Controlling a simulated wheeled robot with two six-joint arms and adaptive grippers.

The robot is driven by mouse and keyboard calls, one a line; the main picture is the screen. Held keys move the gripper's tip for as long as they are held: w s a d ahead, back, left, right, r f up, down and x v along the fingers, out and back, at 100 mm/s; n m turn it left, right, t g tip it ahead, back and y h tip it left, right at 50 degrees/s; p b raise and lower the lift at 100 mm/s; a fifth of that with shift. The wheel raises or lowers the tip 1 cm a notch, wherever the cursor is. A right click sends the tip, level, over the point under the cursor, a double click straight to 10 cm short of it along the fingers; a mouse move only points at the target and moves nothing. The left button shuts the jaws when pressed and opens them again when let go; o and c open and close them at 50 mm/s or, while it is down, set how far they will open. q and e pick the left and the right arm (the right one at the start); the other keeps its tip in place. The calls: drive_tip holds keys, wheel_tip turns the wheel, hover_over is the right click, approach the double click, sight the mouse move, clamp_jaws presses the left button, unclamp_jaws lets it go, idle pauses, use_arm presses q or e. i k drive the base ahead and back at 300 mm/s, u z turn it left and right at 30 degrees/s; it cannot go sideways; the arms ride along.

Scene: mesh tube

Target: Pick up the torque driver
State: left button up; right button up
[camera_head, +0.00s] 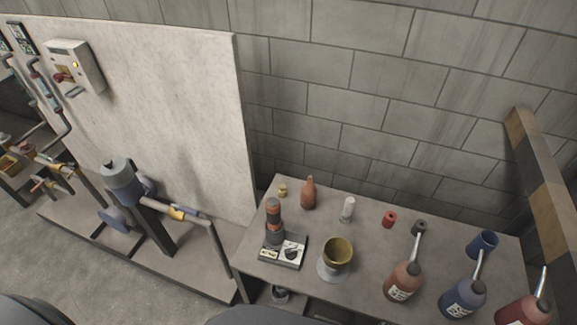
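No thing here can be surely told as the torque driver. An upright grey tool-like object with orange bands (274,222) stands at the left side of the grey table (318,285), and it may be the driver. A small dark tray with light labels (291,250) lies at its foot. Neither gripper shows in the head view.
On the table are a brown bottle (308,194), a white-topped small bottle (348,209), a red cylinder (389,219), a yellow cup (338,252) on a pale base, a blue cup (482,244), and several spouted oil cans (403,282). A block wall stands behind.

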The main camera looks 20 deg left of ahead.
sight(272, 204)
drive_tip(key=u, duration=1.2)
drive_tip(key=k, duration=1)
drive_tip(key=z, duration=1.4)
drive_tip(key=i, duration=0.5)
drive_tip(key=u, duration=0.05)
